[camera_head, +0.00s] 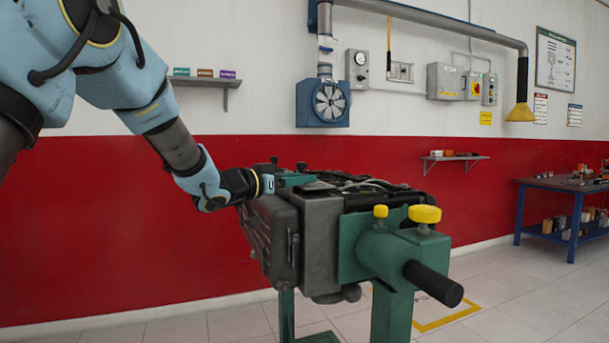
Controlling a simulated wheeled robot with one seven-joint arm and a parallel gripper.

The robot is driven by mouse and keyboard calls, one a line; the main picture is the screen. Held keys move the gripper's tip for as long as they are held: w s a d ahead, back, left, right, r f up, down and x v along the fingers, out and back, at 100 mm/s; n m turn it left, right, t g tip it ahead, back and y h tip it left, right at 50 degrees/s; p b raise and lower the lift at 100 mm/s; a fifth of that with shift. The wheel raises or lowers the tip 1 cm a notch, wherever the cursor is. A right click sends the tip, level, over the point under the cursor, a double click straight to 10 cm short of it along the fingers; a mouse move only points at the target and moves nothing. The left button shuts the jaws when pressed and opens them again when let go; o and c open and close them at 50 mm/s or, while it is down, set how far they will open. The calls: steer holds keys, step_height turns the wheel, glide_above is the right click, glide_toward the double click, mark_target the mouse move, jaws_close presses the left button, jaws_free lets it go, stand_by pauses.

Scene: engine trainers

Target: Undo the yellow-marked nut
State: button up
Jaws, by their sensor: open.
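A grey and black engine (318,238) is mounted on a green stand (392,312). My arm reaches in from the upper left, and my gripper (272,182) is at the engine's upper left edge, beside a teal part (297,180) on its top. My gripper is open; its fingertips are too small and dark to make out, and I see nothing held. I cannot pick out the yellow-marked nut on the engine; it may be hidden by my gripper or the engine top. Two yellow knobs, a small one (381,211) and a larger one (425,214), sit on the stand's head.
A black-gripped handle (433,284) sticks out from the stand toward the front right. A blue workbench (546,186) stands at the far right. Small shelves (455,158) and a blue fan unit (324,103) are on the wall. The tiled floor at right is mostly clear.

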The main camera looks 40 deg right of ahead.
steer(key=shift+d, duration=1)
jaws_close()
